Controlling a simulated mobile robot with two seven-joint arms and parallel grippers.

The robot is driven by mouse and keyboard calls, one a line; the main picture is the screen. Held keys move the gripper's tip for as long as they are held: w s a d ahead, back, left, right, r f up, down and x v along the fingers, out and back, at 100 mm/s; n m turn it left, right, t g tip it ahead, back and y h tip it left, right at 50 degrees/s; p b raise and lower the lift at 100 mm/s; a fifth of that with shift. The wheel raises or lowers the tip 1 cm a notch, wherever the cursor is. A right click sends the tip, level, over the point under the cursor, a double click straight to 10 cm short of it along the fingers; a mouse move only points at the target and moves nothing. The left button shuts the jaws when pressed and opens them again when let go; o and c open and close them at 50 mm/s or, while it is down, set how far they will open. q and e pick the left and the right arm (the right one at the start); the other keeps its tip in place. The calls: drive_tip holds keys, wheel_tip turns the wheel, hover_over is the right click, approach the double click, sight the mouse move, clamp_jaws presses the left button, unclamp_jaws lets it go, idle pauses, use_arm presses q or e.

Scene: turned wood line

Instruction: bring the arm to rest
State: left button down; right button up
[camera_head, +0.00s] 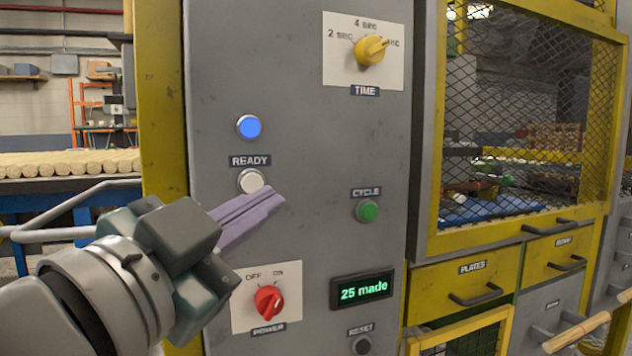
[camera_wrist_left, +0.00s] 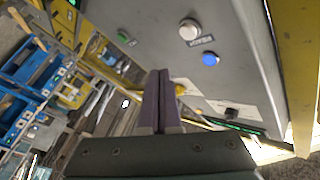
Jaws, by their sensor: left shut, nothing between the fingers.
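My left gripper (camera_head: 272,198) reaches in from the lower left in front of a grey control panel (camera_head: 300,150). Its purple fingers are shut together with nothing between them. The fingertips are just right of and below a white button (camera_head: 250,180) under the READY label; I cannot tell whether they touch the panel. In the left wrist view the shut fingers (camera_wrist_left: 162,80) point up toward the panel, with the white button (camera_wrist_left: 189,32) and a lit blue lamp (camera_wrist_left: 210,59) ahead. My right gripper is not in view.
The panel bears the blue lamp (camera_head: 249,127), a yellow TIME knob (camera_head: 371,50), a green CYCLE button (camera_head: 367,211), a red POWER knob (camera_head: 268,301), a RESET button (camera_head: 361,344) and a display (camera_head: 362,290) reading "25 made". A yellow-framed mesh guard (camera_head: 520,120) stands right. Wooden rods (camera_head: 70,163) lie left.

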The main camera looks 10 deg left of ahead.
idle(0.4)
use_arm(q)
drive_tip(key=s+a+n+g+y+p, duration=0.5)
drive_tip(key=s+a+n+g+p, duration=0.1)
drive_tip(key=p, duration=0.6)
drive_tip(key=s+n+g+h+p, duration=0.2)
drive_tip(key=s+g+p, duration=0.85)
drive_tip(key=s, duration=0.75)
wheel_tip(320, 180, up, 36)
drive_tip(key=p, duration=3.6)
drive_tip(key=shift+w+d+f+t+y, duration=0.2)
drive_tip(key=shift+t+y, duration=0.1)
drive_tip(key=shift+t, duration=0.15)
